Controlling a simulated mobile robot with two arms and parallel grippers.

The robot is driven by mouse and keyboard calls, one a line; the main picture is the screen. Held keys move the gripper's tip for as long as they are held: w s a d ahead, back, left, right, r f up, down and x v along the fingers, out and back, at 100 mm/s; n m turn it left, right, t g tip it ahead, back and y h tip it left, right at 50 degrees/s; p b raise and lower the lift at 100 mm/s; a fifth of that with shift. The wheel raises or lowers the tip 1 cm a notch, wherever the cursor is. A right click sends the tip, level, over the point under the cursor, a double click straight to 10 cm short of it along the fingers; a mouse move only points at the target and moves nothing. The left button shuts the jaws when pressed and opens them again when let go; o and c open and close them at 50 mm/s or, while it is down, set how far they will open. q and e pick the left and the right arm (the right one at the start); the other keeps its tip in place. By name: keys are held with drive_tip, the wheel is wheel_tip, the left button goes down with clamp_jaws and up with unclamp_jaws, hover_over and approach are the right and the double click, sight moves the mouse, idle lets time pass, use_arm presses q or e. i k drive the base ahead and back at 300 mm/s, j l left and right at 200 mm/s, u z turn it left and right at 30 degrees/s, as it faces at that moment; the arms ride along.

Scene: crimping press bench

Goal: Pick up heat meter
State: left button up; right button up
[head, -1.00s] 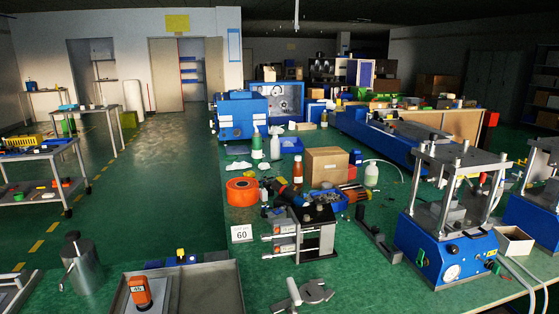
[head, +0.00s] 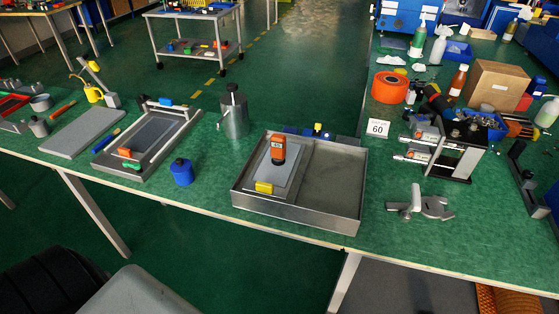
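Neither of my grippers shows in the head view, and nothing is touching the device.
The tray's raised walls surround the device; its right part is bare. A grey metal tool (head: 420,204) lies right.

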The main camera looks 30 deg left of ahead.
sight(278, 142)
drive_tip(key=i+l+u, duration=0.2)
drive_tip(key=l+u, duration=0.15)
drive_tip(key=i+l+u, duration=0.1)
drive_tip(key=l+u, duration=0.25)
drive_tip(key=i+l+u, duration=0.1)
drive_tip(key=l+u, duration=0.3)
drive_tip(key=l, duration=0.1)
